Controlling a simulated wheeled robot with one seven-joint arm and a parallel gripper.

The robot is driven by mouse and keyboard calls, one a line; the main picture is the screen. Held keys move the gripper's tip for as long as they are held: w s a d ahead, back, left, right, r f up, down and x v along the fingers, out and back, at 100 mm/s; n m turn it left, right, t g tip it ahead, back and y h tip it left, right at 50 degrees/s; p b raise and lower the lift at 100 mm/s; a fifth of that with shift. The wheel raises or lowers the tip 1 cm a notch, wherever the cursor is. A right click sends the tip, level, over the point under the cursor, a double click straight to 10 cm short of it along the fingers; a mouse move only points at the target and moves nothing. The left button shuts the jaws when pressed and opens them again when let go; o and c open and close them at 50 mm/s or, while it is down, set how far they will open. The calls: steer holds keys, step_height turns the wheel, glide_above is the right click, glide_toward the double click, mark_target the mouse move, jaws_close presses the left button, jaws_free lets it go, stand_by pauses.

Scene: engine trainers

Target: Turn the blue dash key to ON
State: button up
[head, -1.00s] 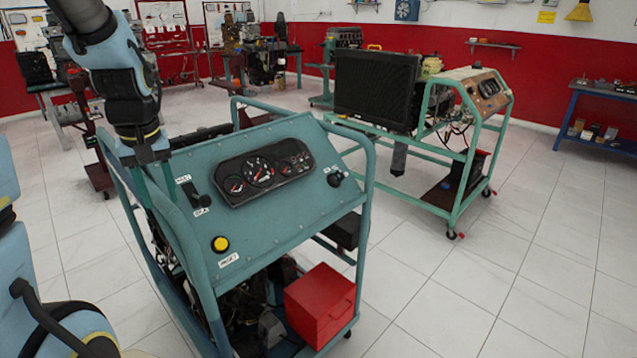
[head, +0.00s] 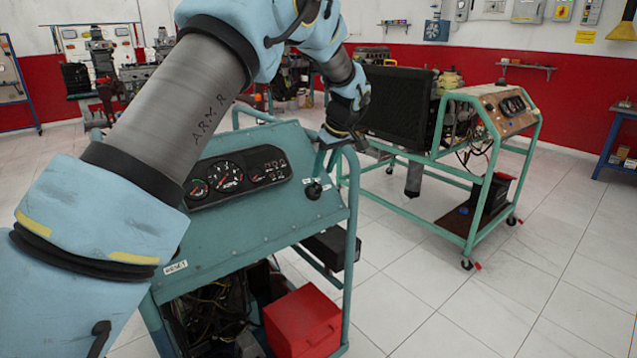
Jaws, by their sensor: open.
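The blue-green dash panel (head: 255,220) slopes on top of a wheeled engine trainer in the head view. A small dark key switch (head: 314,189) sits at its right end, with white labels beside it. Its exact key angle is too small to tell. My arm crosses over the panel from the left, and my gripper (head: 330,146) is above the panel's upper right corner, just above and right of the key switch. It is open and appears apart from the key. The fingertips are small and partly blend with the frame.
A gauge cluster (head: 238,176) lies left of the key. The trainer's tube frame (head: 352,195) rises along the panel's right edge. A red box (head: 302,320) is below. A second trainer with a black radiator (head: 398,103) stands behind right. Tiled floor at right is clear.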

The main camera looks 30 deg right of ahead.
mark_target(318, 183)
steer(key=p+x, duration=0.1)
steer(key=x, duration=0.5)
steer(key=shift+w+a+f, duration=0.1)
steer(key=shift+a+f, duration=0.05)
steer(key=shift+f, duration=0.1)
jaws_close()
stand_by(0.3)
